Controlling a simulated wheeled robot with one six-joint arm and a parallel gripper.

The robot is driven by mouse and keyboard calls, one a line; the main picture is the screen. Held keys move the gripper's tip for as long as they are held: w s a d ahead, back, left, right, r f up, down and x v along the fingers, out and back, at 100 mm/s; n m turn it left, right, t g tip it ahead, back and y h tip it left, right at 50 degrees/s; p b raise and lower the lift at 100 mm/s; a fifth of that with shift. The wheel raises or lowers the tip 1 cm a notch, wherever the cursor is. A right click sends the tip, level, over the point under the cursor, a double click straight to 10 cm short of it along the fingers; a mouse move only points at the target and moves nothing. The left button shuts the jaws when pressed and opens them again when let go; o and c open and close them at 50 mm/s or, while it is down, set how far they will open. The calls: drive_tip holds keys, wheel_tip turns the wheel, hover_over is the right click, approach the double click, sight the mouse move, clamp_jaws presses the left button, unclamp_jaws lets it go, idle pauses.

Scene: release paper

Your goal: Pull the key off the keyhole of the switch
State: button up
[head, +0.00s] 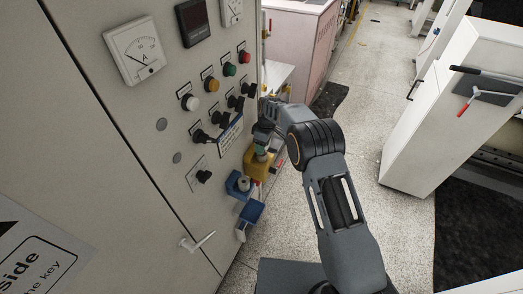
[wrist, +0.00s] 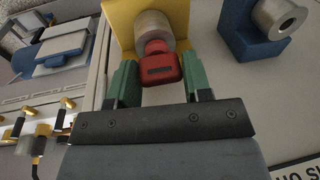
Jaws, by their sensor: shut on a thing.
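The red key (wrist: 161,70) sits in the metal keyhole cylinder (wrist: 154,28) of the yellow switch block (wrist: 118,20) in the wrist view. My gripper (wrist: 158,75) has its green fingertips on either side of the key's head and is shut on it. The key still reaches into the cylinder. In the head view the yellow switch block (head: 257,164) is on the grey cabinet's face, near its right edge, with my gripper (head: 265,146) right above it. I cannot clearly make out the key there.
Blue blocks with metal cylinders, one here (head: 238,184) and another lower (head: 251,212), are mounted close below the yellow one. Black knobs (head: 201,136) and coloured buttons (head: 190,102) are on the cabinet panel (head: 110,110). The floor (head: 370,90) to the right is open.

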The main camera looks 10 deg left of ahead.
drive_tip(key=shift+c, duration=1.3)
drive_tip(key=shift+r, duration=0.15)
drive_tip(key=shift+r+p, duration=1.25)
drive_tip(key=shift+r, duration=1.35)
drive_tip(key=shift+c, duration=0.6)
